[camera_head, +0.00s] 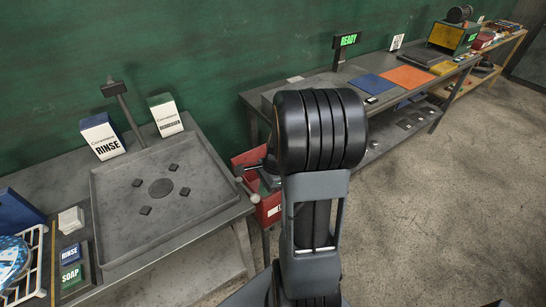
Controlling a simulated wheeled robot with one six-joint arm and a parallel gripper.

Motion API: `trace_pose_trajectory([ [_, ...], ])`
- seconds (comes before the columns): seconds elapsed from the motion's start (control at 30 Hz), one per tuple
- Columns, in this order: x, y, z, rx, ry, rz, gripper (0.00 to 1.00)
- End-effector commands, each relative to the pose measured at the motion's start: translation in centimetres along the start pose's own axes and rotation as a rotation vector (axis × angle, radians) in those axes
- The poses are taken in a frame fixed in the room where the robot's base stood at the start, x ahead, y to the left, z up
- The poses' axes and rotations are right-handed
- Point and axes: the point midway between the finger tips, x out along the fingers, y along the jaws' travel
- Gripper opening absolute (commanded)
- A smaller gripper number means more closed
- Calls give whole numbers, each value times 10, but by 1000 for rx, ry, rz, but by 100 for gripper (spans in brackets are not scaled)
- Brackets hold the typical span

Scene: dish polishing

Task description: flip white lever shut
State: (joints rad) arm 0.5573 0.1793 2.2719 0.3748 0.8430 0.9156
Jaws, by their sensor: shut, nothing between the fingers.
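A small pale lever (247,190) with rounded ends shows at the right edge of the grey sink basin (222,209), in front of a red bin. It slants down to the right; whether it stands open or shut I cannot tell. My gripper (241,167) shows only in part, pointing left from behind my arm. Its narrow fingers appear shut and empty, just above the lever. Whether they touch it is too small to tell. My arm's black ribbed joint and grey link hide the rest of the gripper.
Rinse (102,137) and second boxes (165,115) stand behind the basin. A red bin (268,209) is close to the gripper. A dish rack (37,262) is at lower left. A long bench (352,74) with mats runs right. Floor at right is clear.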

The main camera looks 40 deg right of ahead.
Motion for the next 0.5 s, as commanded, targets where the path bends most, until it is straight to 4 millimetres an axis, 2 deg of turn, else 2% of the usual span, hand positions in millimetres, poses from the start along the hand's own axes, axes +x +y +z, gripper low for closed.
trace_pose_trajectory([
  [0.17,-19,-3,-22,-7,1,-2,0],
  [0.5,-83,-2,-21,-9,1,-3,0],
])
